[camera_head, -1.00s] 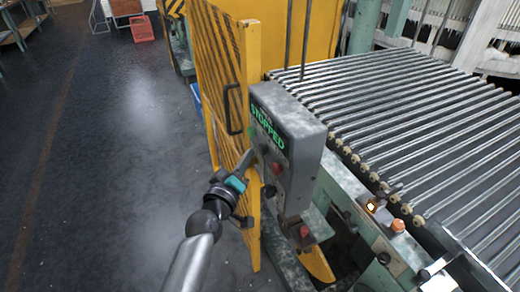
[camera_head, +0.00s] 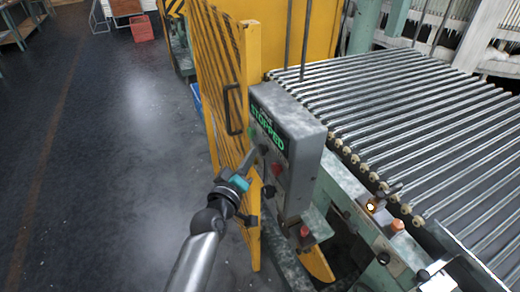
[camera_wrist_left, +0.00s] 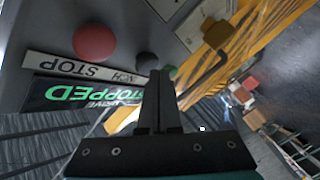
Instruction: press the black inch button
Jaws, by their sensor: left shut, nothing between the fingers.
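The grey control box (camera_head: 298,118) carries a green-lit "STOPPED" display (camera_head: 267,128) and a column of buttons. In the left wrist view, the black inch button (camera_wrist_left: 146,61) sits between the large red button (camera_wrist_left: 94,42) and the green button (camera_wrist_left: 171,72), near a partly hidden label ending in "NCH". My left gripper (camera_head: 258,154) is shut and empty, its fingers pointing at the panel. In the left wrist view, the fingertips (camera_wrist_left: 158,74) are right beside the black button and overlap its edge. I cannot tell whether they touch it. My right gripper is not in view.
A yellow mesh guard (camera_head: 217,75) with a black handle stands just left of the box. A roller conveyor (camera_head: 420,130) fills the right side. A lower red button (camera_head: 304,231) sits below the box. The floor at the left is open.

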